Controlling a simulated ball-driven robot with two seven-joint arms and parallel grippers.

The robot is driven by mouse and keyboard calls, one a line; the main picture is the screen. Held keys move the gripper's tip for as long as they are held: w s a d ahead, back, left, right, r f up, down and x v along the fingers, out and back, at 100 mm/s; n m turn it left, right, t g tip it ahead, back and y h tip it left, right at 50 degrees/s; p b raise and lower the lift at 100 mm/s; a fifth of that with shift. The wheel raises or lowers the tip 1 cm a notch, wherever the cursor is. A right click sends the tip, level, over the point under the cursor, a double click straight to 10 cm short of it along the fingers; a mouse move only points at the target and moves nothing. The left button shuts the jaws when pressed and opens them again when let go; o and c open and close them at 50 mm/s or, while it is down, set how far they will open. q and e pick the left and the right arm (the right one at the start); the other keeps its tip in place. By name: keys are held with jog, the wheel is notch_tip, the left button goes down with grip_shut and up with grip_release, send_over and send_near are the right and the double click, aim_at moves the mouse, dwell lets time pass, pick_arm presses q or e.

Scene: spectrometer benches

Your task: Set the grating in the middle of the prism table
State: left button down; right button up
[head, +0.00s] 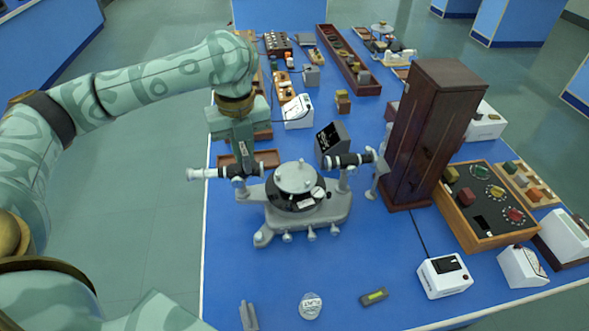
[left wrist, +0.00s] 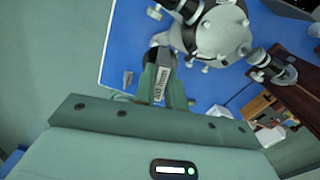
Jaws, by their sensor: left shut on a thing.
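My left gripper (head: 240,168) points down beside the left tube of the grey spectrometer (head: 330,212), to the left of its centre. In the left wrist view the gripper (left wrist: 165,88) is shut on the grating (left wrist: 158,84), a small piece with a pale printed label. In the head view the grating is mostly hidden by the gripper. The round grey prism table (head: 294,177) sits on top of the spectrometer, to the right of the gripper. It also shows in the left wrist view (left wrist: 222,34), above and right of the grating. My right gripper is not seen.
A tall dark wooden cabinet (head: 430,130) stands right of the spectrometer. A telescope tube (head: 350,160) juts out at the instrument's right. A round glass disc (head: 311,305) and a small level (head: 374,296) lie in front. The blue bench front is mostly clear.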

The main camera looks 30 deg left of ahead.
pick_arm(q)
jog(key=shift+w+a+r+m, duration=0.2)
jog(key=shift+a+r+m, duration=0.25)
jog(key=shift+m, duration=0.55)
jog(key=shift+w+d+f, duration=0.1)
jog(key=shift+w+f, duration=0.1)
jog(key=shift+w, duration=0.1)
jog(key=w+d+f+b, duration=0.2)
jog(key=w+f, duration=0.1)
jog(key=w+d+f+b, duration=0.1)
jog(key=w+f+b, duration=0.1)
jog(key=w+f, duration=0.1)
jog(key=w+d+f+b, duration=0.2)
jog(key=w+f, duration=0.1)
jog(key=w, duration=0.2)
jog(key=shift+w+d, duration=0.15)
jog(key=shift+d, duration=0.15)
jog(key=shift+w+d+f+b, duration=0.15)
jog(key=shift+f+b, duration=0.15)
jog(key=shift+b, duration=0.15)
notch_tip(320, 180, down, 4)
jog(key=shift+w+r+b, duration=0.15)
jog(key=shift+r+b, duration=0.1)
jog(key=shift+b, duration=0.9)
jog(key=shift+r, duration=0.2)
jog(key=shift+f, duration=0.1)
